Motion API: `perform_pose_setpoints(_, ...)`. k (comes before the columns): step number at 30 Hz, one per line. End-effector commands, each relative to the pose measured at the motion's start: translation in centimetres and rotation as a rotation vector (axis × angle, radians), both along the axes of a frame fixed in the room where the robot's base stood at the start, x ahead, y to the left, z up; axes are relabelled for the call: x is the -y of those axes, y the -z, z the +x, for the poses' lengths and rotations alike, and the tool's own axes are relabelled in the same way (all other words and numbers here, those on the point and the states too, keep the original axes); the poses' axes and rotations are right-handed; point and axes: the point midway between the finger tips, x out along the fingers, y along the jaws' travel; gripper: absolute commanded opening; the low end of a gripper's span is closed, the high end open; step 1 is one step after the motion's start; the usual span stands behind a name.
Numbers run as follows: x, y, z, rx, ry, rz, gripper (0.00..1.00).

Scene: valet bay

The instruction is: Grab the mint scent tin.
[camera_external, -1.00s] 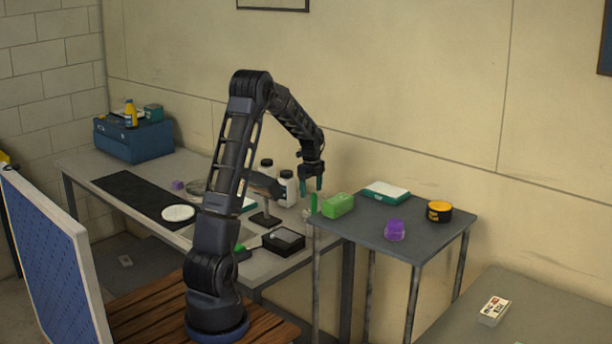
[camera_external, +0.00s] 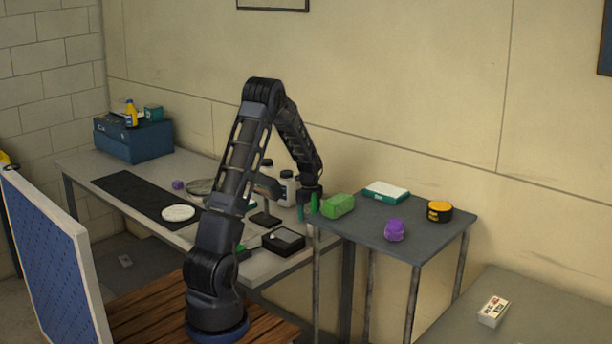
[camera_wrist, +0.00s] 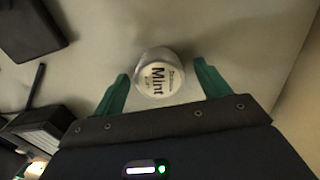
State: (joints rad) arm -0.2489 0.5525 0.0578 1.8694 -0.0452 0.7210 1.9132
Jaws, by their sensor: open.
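The mint scent tin (camera_wrist: 158,80) is a small round tin with a white lid that reads "Mint". In the wrist view it stands on the light grey bench top, lid facing the camera. My gripper (camera_wrist: 161,88) is open, its two green fingers on either side of the tin at its near edge; I cannot tell whether they touch it. In the external view my gripper (camera_external: 307,207) is low over the right end of the long bench, just left of the small dark table.
A green block (camera_external: 338,205) sits on the small dark table (camera_external: 375,237), close to my gripper. White bottles with dark caps (camera_external: 287,188) stand behind my arm. A black open box (camera_external: 284,241) is at the bench front. Purple and yellow-black items sit further right.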

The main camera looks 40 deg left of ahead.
Motion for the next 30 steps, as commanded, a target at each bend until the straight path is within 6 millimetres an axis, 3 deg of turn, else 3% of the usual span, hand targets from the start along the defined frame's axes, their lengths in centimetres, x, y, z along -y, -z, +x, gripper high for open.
perform_pose_setpoints(5,0.0,0.0,0.0,0.000,0.000,0.000,0.75)
perform_pose_setpoints(13,0.0,0.0,0.0,0.000,0.000,0.000,0.27)
perform_pose_setpoints(23,0.0,-0.4,0.0,0.001,-0.001,0.000,0.26)
perform_pose_setpoints(30,0.0,-4.0,0.1,0.005,-0.001,0.000,0.26)
